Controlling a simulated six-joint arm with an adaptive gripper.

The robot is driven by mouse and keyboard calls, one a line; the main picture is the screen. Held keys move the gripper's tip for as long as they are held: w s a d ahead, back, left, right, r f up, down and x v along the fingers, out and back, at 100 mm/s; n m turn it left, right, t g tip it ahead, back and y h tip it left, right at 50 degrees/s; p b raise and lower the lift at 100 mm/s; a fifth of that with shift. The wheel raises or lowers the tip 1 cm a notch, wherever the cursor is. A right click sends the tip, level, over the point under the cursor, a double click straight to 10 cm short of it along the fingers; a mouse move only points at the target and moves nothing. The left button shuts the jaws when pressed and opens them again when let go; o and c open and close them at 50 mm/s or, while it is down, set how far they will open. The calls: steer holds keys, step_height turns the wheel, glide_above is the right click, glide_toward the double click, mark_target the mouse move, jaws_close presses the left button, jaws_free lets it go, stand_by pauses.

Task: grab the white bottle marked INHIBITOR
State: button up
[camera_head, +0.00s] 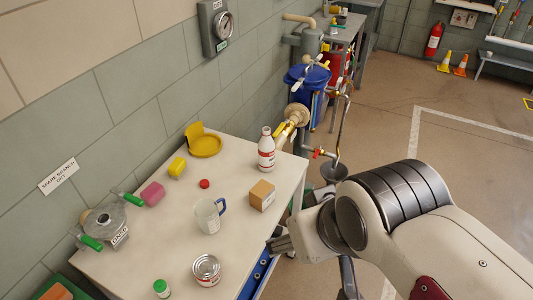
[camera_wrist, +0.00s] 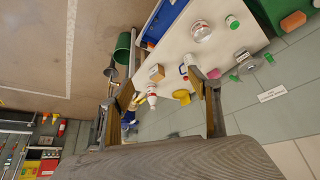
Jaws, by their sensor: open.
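The white bottle (camera_head: 266,150) with a red label stands upright at the far right part of the white table (camera_head: 120,262). Its lettering is too small to read. It also shows in the wrist view (camera_wrist: 152,97), small and seen between my fingers. My gripper (camera_head: 278,243) is at the table's right edge in the head view, nearer than the bottle and apart from it. In the wrist view the gripper (camera_wrist: 163,95) has its two fingers spread wide with nothing held between them.
A cardboard box (camera_head: 262,195) stands between my gripper and the bottle. A clear jug (camera_head: 208,216), a can (camera_head: 206,270), a red cap (camera_head: 204,183) and a yellow pan (camera_head: 205,146) are nearby. A yellow-handled pipe valve (camera_head: 290,125) lies just behind the bottle.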

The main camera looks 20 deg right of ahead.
steer(key=shift+w, duration=0.15)
steer(key=t, duration=0.6)
glide_above(270, 153)
steer(key=s, duration=0.8)
step_height(270, 153, down, 15)
steer(key=w+f, duration=0.1)
steer(key=f, duration=0.2)
steer(key=w+f+t, duration=0.1)
steer(key=f, duration=0.3)
steer(key=w+f+t, duration=0.1)
steer(key=f, duration=0.3)
steer(key=shift+w+d+n+y, duration=0.25)
steer(key=shift+w+n+y, duration=0.05)
steer(key=shift+w+y, duration=0.1)
steer(key=shift+x, duration=1.3)
steer(key=shift+w+a, duration=0.1)
steer(key=shift+x, duration=2.5)
